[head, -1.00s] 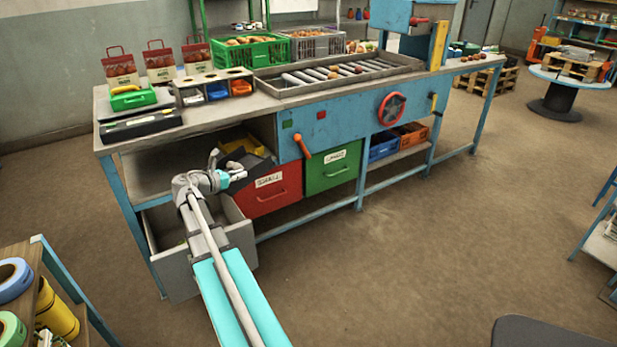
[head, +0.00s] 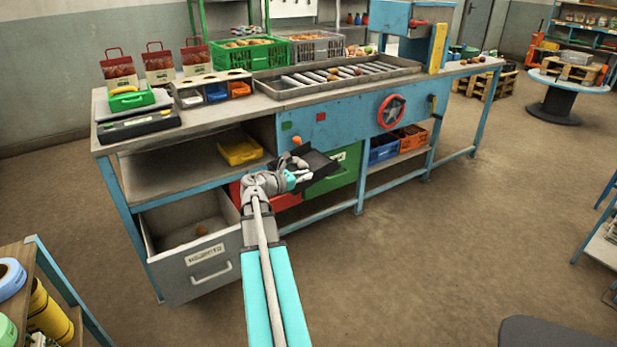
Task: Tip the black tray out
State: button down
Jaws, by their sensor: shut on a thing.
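The black tray (head: 322,164) is held up in front of the bench, before the green drawer. Its dark inside faces partly toward me, and I see nothing lying in the visible part. My gripper (head: 300,176) is shut on the tray at its near left side. The wrist and fingers hide part of that edge. Below and to the left, the grey drawer (head: 205,280) is pulled open, with a round brown item (head: 201,230) in it.
A yellow bin (head: 240,151) stands on the shelf above the open drawer. The red drawer (head: 285,201) and green drawer (head: 335,180) are behind my arm. An orange lever sticks out from the blue bench front (head: 340,128).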

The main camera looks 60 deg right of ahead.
jog(key=shift+s+d, duration=0.15)
jog(key=shift+s, duration=0.3)
jog(key=w+a+n+t+h, duration=0.1)
jog(key=w+a+t, duration=0.1)
jog(key=w+a, duration=0.9)
jog(key=w+a+n+t, duration=0.2)
jog(key=w+a, duration=0.5)
jog(key=w, duration=0.9)
jog(key=w+a+n+t+h, duration=0.1)
jog(key=w+a, duration=0.9)
jog(key=w, duration=0.3)
notch_tip(320, 180, down, 14)
jog(key=y+b, duration=0.1)
jog(key=b, duration=1.1)
jog(key=shift+w+d+t+b, duration=0.15)
jog(key=shift+d+t+b, duration=0.1)
jog(key=shift+t+b, duration=0.1)
dwell(1.1)
jog(key=shift+d+r+y+p, duration=0.15)
jog(key=shift+y+p, duration=0.25)
jog(key=shift+p, duration=0.25)
